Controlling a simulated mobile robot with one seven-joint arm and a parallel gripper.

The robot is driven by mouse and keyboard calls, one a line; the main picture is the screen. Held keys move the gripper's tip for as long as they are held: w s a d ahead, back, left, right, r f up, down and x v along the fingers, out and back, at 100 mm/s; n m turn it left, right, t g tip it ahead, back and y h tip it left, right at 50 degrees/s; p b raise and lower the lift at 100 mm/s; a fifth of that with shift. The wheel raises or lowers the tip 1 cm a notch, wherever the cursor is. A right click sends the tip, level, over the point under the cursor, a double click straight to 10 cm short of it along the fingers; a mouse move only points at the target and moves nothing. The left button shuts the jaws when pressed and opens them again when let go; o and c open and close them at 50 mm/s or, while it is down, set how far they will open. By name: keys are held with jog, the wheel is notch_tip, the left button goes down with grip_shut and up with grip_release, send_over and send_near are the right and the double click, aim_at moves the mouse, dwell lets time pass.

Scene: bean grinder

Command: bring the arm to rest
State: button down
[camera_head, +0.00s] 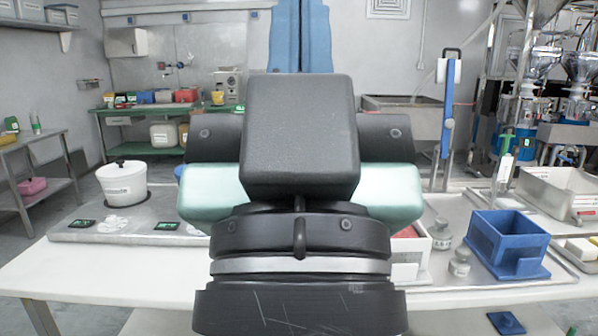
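My own arm fills the middle of the head view, with black links, a pale grey ring and mint-green parts on both sides. It blocks the centre of the worktable (120,265). No gripper fingers show, so I cannot see whether my gripper is open or holds anything.
A white pot (124,186) stands on the table's left side. Bare white table runs along the front left. Grinders (535,75) stand behind right.

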notch_tip(320, 180, up, 19)
jog(key=p, duration=1.6)
jog(key=shift+f, duration=0.2)
jog(key=shift+a, duration=0.1)
